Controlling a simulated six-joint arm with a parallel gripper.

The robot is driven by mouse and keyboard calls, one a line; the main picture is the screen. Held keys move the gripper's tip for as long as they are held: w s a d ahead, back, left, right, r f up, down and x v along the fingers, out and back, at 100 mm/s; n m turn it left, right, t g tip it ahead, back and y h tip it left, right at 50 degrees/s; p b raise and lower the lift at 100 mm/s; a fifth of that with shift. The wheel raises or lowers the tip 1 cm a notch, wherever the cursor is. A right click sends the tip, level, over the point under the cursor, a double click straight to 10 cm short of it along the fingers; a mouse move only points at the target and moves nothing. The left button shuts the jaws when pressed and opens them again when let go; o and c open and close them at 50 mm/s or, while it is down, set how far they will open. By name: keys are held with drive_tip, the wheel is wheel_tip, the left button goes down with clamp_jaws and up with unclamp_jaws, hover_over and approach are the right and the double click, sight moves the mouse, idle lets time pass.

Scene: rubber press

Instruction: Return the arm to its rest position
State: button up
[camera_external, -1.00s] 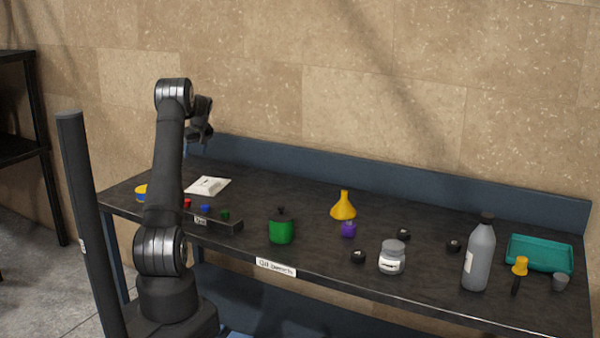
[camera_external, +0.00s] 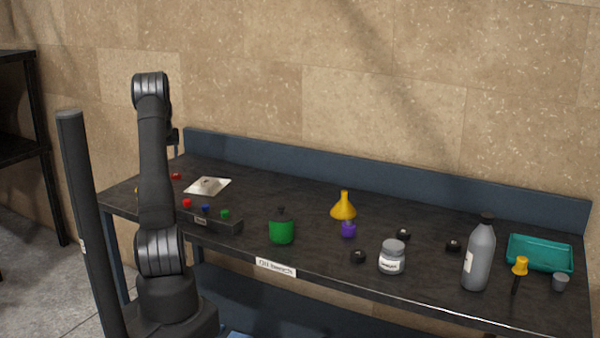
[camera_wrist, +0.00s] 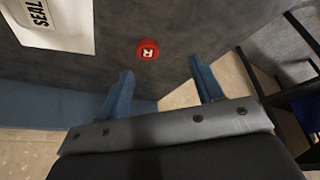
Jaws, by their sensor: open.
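My arm stands upright at the left end of the black bench (camera_external: 310,235) in the external view. My gripper is mostly hidden behind the arm there, with only a dark part of the wrist showing at its right. In the wrist view my gripper (camera_wrist: 163,88) shows two blue fingers spread apart with nothing between them. A red round piece marked R (camera_wrist: 148,50) lies on the bench beyond the fingers, apart from them. It also shows as a small red spot in the external view (camera_external: 176,176).
A white sheet (camera_external: 208,186), a dark rack (camera_external: 218,226) with coloured pieces, a green pot (camera_external: 282,230), a yellow funnel (camera_external: 343,207), a jar (camera_external: 392,258), a grey bottle (camera_external: 479,258) and a teal tray (camera_external: 540,253) are on the bench. A dark post (camera_external: 88,225) stands left of my arm.

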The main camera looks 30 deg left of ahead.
drive_tip(key=s+a+f, duration=0.1)
drive_tip(key=a+f, duration=0.1)
drive_tip(key=a, duration=0.1)
drive_tip(key=s+a+f, duration=0.1)
drive_tip(key=a+f, duration=0.1)
drive_tip(key=a, duration=0.1)
drive_tip(key=s+a+f, duration=0.1)
drive_tip(key=a+f, duration=0.1)
drive_tip(key=a, duration=0.1)
drive_tip(key=shift+a+f, duration=0.1)
drive_tip(key=shift+a, duration=0.1)
drive_tip(key=shift+a+f, duration=0.2)
drive_tip(key=shift+f, duration=0.75)
